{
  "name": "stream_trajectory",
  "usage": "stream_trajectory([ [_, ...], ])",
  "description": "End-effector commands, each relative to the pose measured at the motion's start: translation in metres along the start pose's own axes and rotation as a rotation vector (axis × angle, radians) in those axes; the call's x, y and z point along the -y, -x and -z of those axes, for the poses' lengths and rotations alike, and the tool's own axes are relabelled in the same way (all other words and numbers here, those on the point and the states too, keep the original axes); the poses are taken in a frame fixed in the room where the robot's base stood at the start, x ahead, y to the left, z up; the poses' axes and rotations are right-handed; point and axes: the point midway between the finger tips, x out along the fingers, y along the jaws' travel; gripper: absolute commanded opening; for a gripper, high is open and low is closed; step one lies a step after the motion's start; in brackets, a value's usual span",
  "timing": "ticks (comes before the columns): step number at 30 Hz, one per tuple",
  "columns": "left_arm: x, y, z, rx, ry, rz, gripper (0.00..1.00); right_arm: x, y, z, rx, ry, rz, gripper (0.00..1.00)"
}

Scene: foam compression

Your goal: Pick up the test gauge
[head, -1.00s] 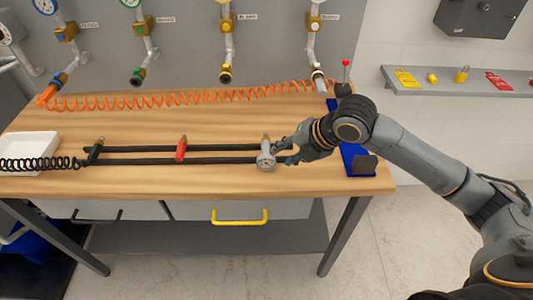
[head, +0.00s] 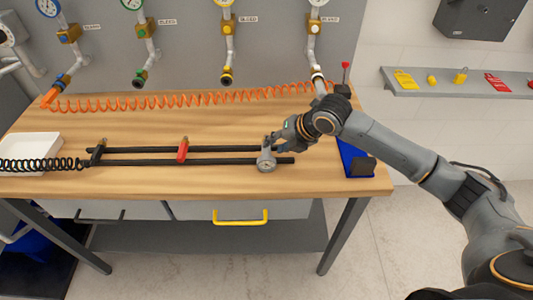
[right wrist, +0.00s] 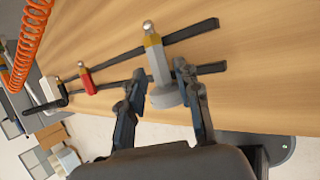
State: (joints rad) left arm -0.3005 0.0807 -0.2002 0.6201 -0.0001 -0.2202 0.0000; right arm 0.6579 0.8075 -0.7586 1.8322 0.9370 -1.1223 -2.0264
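The test gauge (head: 266,160) is a grey fitting with a round white dial and a brass end. It rests across the two black rails (head: 215,161) near their right end on the wooden bench. My right gripper (head: 277,143) is beside the gauge, at its upper right in the head view. In the right wrist view, the gauge (right wrist: 158,68) stands between the two spread fingers of my right gripper (right wrist: 159,80). Gaps show on both sides, so the fingers are open and not closed on it. My left gripper is not in view.
A red-handled fitting (head: 183,150) sits on the rails to the left. An orange coiled hose (head: 190,100) runs along the back of the bench. A blue stand (head: 355,160) is at the right edge, and a white tray (head: 30,148) at the left. The front bench strip is clear.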

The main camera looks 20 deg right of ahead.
Motion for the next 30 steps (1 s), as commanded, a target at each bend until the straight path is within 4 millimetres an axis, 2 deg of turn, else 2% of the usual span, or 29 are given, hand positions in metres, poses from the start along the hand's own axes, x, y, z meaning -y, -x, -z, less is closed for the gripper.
stream_trajectory([
  [3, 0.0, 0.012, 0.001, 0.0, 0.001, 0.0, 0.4, -0.005, -0.017, 0.004, -0.007, -0.004, 0.0, 0.33],
  [7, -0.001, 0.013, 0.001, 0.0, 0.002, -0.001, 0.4, -0.003, -0.035, 0.004, -0.004, -0.003, 0.001, 0.33],
  [16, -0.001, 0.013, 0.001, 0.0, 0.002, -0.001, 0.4, -0.002, -0.042, 0.004, -0.002, 0.0, 0.001, 0.33],
  [17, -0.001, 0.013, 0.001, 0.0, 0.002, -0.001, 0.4, -0.002, -0.042, 0.004, -0.002, 0.0, 0.001, 0.31],
  [21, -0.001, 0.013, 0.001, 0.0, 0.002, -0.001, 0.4, -0.002, -0.042, 0.004, -0.002, 0.0, 0.001, 0.03],
  [22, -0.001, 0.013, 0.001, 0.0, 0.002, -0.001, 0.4, -0.002, -0.042, 0.004, -0.002, 0.0, 0.001, 0.0],
  [30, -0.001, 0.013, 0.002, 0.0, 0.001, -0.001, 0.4, -0.002, -0.042, 0.003, 0.0, 0.0, 0.0, 0.0],
])
